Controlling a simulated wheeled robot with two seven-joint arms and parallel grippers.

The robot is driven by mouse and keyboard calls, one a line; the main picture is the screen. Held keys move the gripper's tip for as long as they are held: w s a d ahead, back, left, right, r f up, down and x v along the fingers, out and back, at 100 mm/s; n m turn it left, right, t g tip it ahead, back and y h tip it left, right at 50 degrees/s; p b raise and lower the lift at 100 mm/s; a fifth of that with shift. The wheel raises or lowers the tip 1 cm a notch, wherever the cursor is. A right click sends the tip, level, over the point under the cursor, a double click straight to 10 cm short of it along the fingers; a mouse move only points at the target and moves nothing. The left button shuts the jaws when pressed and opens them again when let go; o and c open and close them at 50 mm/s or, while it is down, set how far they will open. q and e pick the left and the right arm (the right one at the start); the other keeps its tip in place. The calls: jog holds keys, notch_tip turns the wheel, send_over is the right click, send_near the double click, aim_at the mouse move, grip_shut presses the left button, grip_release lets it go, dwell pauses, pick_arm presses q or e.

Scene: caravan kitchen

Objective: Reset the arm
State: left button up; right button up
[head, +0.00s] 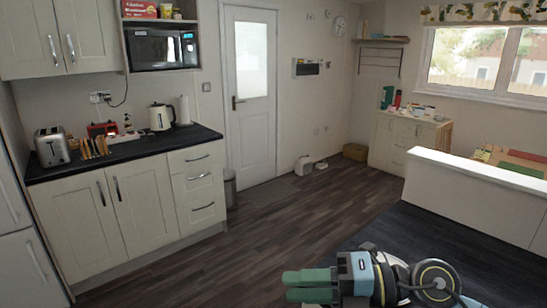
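My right gripper (309,286) is at the bottom of the head view, right of centre, pointing left. Its two green fingers lie close side by side, with only a thin dark line between them, and nothing shows held in them. My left gripper is not in view.
A kitchen counter (140,150) with a toaster (52,147) and a kettle (161,117) stands at the left. A white partition (480,170) stands at the right. The wooden floor (255,230) between them is clear, up to a closed door (247,120).

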notch_tip(320, 180, up, 5)
jog(key=m+t+y, duration=0.3)
jog(key=m+t, duration=0.2)
jog(key=t, duration=0.1)
jog(key=w+d+m+t+h, duration=0.3)
jog(key=d+m+t+h, duration=0.45)
jog(key=m+t, duration=0.55)
jog(key=s+d+f+m+g+h, duration=0.3)
jog(key=d+f+m+g+h, duration=0.3)
jog(key=d+f+m+h, duration=0.6)
jog(key=s+a+f+m+g, duration=0.2)
jog(key=s+f+m+g, duration=0.2)
jog(key=s+f+g, duration=1.15)
jog(key=s+f+t, duration=0.1)
jog(key=s+f, duration=0.2)
jog(key=f, duration=1)
jog(key=s+f+t, duration=0.2)
jog(key=s+f, duration=0.1)
jog(key=f, duration=1)
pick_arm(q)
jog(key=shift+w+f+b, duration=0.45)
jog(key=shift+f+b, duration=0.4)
pick_arm(e)
jog(key=s+d+f+g, duration=0.1)
jog(key=s+d+f, duration=0.1)
jog(key=s+f, duration=1.3)
jog(key=shift+s+d+f+g, duration=0.25)
jog(key=shift+f+g, duration=0.1)
jog(key=shift+f, duration=0.1)
